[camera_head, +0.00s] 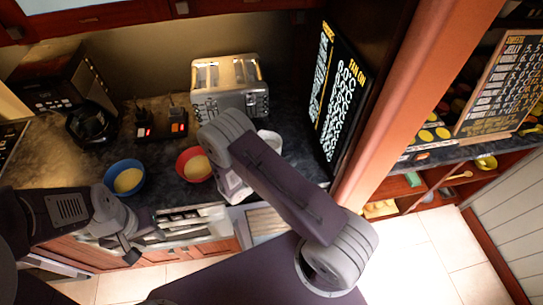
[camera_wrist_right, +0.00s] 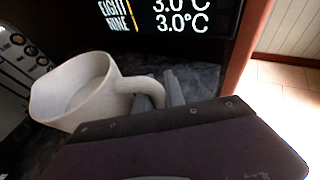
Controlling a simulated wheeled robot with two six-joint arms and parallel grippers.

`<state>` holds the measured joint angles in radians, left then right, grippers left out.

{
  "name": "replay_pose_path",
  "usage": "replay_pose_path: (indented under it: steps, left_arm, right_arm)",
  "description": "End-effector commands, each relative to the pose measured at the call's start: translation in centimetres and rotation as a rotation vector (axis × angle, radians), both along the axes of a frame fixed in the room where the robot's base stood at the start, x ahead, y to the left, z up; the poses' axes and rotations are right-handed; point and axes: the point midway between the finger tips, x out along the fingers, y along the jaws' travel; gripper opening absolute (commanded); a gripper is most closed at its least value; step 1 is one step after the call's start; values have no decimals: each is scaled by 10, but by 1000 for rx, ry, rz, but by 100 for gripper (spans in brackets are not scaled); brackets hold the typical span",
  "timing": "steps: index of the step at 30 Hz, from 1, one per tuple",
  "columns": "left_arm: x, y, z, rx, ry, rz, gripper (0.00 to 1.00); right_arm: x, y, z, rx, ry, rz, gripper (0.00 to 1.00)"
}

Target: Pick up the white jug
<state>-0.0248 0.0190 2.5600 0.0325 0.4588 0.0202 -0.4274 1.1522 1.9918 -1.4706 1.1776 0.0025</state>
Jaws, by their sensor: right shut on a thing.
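The white jug (camera_wrist_right: 75,92) stands in the right wrist view on the dark counter, seemingly tilted by the camera's angle. Its handle reaches right to my right gripper (camera_wrist_right: 168,88), whose grey fingers are shut on the handle. My left gripper (camera_head: 128,250) hangs at lower left, in front of the counter and away from the jug. Its fingers are too small to read.
A red bowl (camera_head: 194,164) and a blue bowl (camera_head: 125,178) sit nearby. An orange-brown post (camera_head: 415,95) bounds the counter on the right.

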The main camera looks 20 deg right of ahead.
Motion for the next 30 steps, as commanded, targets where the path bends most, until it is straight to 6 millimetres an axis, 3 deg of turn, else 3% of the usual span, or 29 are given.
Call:
replay_pose_path:
  steps: [20,26,30]
  left_arm:
    - [0,0,0,0,0,0,36]
    - [0,0,-5,0,0,0,36]
    - [0,0,-11,0,0,0,36]
  right_arm:
    - [1,0,3,-2,-5,-1,0]
    - [1,0,18,0,-6,-1,0]
    - [1,0,42,1,-9,0,0]
